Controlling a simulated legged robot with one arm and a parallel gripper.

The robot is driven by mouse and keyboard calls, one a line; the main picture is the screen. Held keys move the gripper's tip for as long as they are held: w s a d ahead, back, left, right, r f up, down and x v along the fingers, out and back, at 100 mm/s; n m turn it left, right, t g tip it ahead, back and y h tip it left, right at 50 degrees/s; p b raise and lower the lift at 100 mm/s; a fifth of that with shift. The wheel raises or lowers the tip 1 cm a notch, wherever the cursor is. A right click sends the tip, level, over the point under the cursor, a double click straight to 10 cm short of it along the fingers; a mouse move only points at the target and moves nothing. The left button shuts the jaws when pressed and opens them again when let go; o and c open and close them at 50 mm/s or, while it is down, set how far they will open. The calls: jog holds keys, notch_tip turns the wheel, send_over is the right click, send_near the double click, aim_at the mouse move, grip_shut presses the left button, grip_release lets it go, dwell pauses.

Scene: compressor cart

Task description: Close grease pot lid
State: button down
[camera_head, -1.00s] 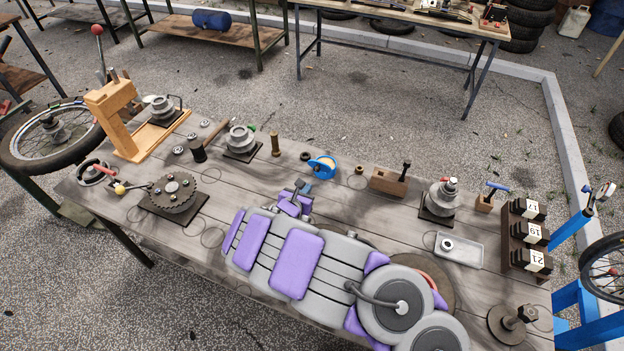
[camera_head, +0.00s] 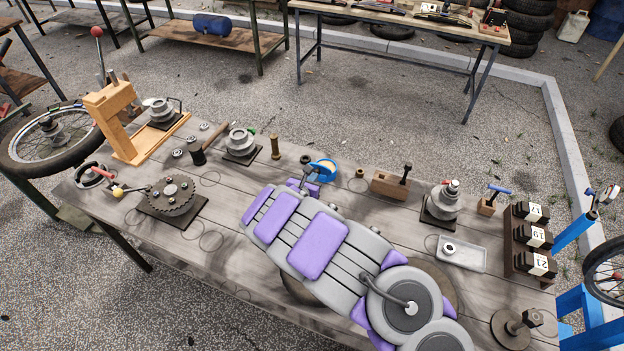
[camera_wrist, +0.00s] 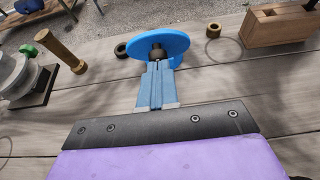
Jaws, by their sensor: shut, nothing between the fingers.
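My gripper (camera_head: 311,168) is shut and empty at the pot's left side. In the wrist view my gripper (camera_wrist: 157,68) overlaps the disc's near side; I cannot tell whether it touches. The fingers hide part of the pot.
A brass post (camera_head: 275,147) and a dark ring (camera_head: 305,159) stand left of the pot. A wooden block (camera_head: 388,184) stands to its right, with a small nut (camera_head: 360,172) between. My arm lies across the front of the bench.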

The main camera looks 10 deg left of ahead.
jog(key=shift+r, duration=0.15)
jog(key=shift+w+r+g+p, duration=0.15)
jog(key=shift+g+p, duration=0.15)
jog(key=shift+p, duration=0.4)
